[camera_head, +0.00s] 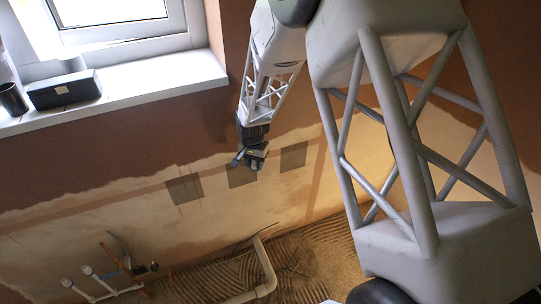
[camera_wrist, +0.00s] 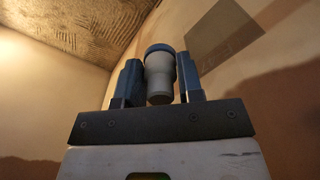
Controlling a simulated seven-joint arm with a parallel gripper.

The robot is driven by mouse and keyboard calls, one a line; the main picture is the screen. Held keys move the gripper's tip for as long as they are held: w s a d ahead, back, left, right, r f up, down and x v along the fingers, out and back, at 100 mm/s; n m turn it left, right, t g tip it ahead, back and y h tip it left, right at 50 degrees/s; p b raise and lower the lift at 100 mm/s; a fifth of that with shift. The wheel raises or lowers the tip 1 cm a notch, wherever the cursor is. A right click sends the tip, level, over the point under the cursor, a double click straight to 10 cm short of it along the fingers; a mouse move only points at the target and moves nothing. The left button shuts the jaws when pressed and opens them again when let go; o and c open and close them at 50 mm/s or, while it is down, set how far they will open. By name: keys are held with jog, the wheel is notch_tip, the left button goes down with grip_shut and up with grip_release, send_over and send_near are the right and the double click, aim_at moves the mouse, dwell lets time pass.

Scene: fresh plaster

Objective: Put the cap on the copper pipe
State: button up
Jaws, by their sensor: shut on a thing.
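My gripper (camera_head: 249,160) hangs in front of the plastered wall in the head view, well above and right of the pipe ends at lower left. In the wrist view my gripper (camera_wrist: 160,82) is shut on a pale grey cap-like piece with a blue rim, the cap (camera_wrist: 159,76), held between two dark blue fingers. In the head view the held cap is too small to make out clearly. A thin orange-brown pipe (camera_head: 109,252), likely the copper pipe, rises among the pipe group at lower left. The cap and this pipe are far apart.
White pipes (camera_head: 99,281) with round ends stand beside the copper one. A larger cream pipe (camera_head: 265,264) bends along the ridged floor (camera_head: 318,262). A windowsill (camera_head: 165,84) at upper left holds a black box (camera_head: 63,91) and a dark cup (camera_head: 12,99). Open space lies below my gripper.

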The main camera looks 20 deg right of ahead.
jog(key=s+a+f+n, duration=0.1)
jog(key=s+a+f, duration=0.1)
jog(key=a, duration=1.1)
jog(key=s+a+f, duration=0.1)
jog(key=a, duration=1.3)
jog(key=n, duration=1)
send_over(101, 244)
notch_tip(101, 244, down, 9)
jog(key=shift+r, duration=0.1)
jog(key=shift+f, duration=3.1)
jog(key=shift+s+f, duration=0.1)
jog(key=shift+f, duration=0.7)
jog(key=o, duration=1)
jog(key=shift+o, duration=0.4)
